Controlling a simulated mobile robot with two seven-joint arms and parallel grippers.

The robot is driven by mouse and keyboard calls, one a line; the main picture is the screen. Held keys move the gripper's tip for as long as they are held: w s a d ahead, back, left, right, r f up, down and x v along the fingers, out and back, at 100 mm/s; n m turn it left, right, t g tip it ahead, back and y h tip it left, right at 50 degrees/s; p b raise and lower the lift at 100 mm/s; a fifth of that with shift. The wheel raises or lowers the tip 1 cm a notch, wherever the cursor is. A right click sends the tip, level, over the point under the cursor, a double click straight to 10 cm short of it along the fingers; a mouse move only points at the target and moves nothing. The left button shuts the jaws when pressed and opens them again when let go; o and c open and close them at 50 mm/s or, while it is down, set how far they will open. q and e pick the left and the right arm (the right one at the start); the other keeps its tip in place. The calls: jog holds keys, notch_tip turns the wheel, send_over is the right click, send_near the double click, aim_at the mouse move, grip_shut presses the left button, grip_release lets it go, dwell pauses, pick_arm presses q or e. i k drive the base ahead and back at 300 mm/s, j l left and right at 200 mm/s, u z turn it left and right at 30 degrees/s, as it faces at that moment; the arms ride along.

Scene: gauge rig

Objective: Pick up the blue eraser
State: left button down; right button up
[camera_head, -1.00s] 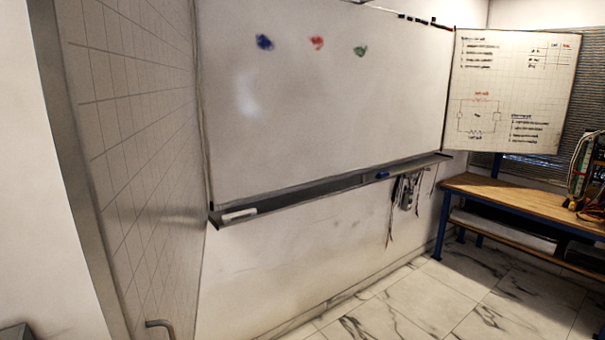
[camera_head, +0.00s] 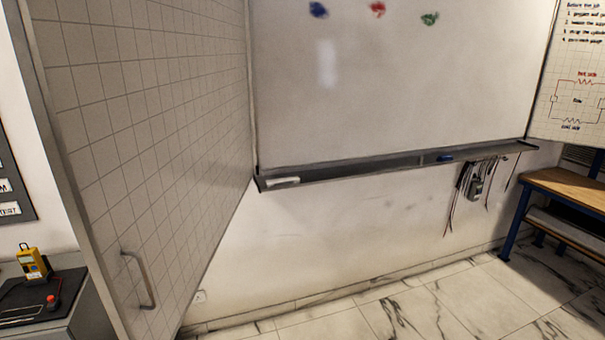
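A small blue object (camera_head: 445,158), which looks like the blue eraser, lies on the right part of the grey tray (camera_head: 350,171) under the whiteboard. A white object (camera_head: 283,181) lies at the left end of the same tray. Neither of my grippers shows in the head view, so I cannot see their state.
A gridded door panel (camera_head: 150,130) with a metal handle (camera_head: 140,280) stands open at the left, beside the whiteboard (camera_head: 390,90). Cables (camera_head: 474,186) hang below the tray. A workbench (camera_head: 570,190) stands at the right. A yellow device (camera_head: 32,262) sits at lower left. The marble floor (camera_head: 400,315) looks clear.

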aim_at(447, 158)
jog(key=i+l, duration=0.15)
jog(key=l, duration=0.3)
jog(key=i+l+u, duration=0.15)
jog(key=l, duration=0.25)
jog(key=i+l, duration=0.2)
jog(key=l, duration=0.25)
jog(key=i+l+u, duration=0.1)
jog(key=l, duration=0.35)
jog(key=i+l+u, duration=0.1)
jog(key=l, duration=0.35)
jog(key=i+l, duration=0.2)
jog(key=l, duration=0.25)
jog(key=i+l+u, duration=0.1)
jog(key=l, duration=0.35)
